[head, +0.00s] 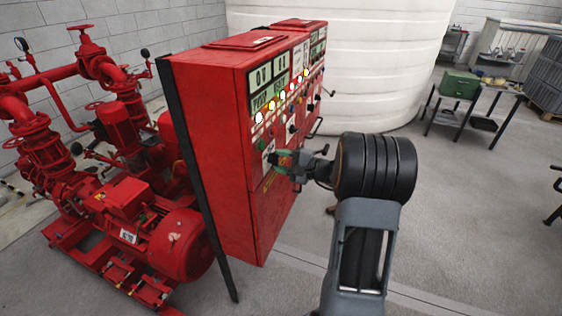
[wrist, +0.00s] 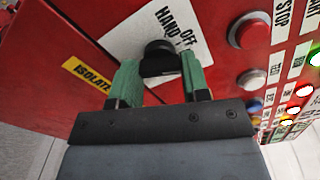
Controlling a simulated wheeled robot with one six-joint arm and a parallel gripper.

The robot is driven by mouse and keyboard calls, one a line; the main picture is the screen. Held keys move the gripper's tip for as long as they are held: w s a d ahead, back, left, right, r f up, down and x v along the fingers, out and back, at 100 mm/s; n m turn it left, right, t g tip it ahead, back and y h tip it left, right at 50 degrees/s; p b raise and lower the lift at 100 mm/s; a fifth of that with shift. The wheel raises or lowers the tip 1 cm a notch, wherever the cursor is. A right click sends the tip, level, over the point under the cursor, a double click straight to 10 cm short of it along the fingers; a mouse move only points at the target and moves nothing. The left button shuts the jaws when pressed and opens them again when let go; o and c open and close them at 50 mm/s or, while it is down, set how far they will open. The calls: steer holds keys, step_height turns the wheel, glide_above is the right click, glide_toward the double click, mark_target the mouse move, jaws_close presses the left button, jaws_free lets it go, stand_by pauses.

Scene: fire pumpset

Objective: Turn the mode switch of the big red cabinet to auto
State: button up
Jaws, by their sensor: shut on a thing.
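The big red cabinet (head: 212,150) stands left of my arm in the head view. Its front has displays, lights and buttons. In the wrist view, the mode switch (wrist: 160,57) is a black knob on a white label plate (wrist: 130,45) reading "HAND" and "OFF"; an "AUTO" mark is not visible. My gripper (wrist: 160,70) has green fingers, one on each side of the knob, and is shut on it. The fingers and gripper body hide the lower part of the plate. In the head view my gripper (head: 284,160) is against the cabinet front, and the switch is hidden there.
Red push buttons (wrist: 248,30) and labelled lamps lie right of the switch, and a yellow "ISOLATE" label (wrist: 87,74) lies left. Red pumps and pipes (head: 120,200) stand behind the cabinet. A white tank (head: 340,60) is at the back. The floor at right (head: 470,220) is mostly clear.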

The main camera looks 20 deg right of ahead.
steer(key=shift+m+p, duration=0.55)
steer(key=shift+m, duration=1.75)
steer(key=o, duration=0.9)
steer(key=shift+s+d, duration=0.1)
steer(key=b+v, duration=0.2)
steer(key=v, duration=1.1)
steer(key=shift+s+d+b, duration=0.2)
steer(key=shift+s+b, duration=0.1)
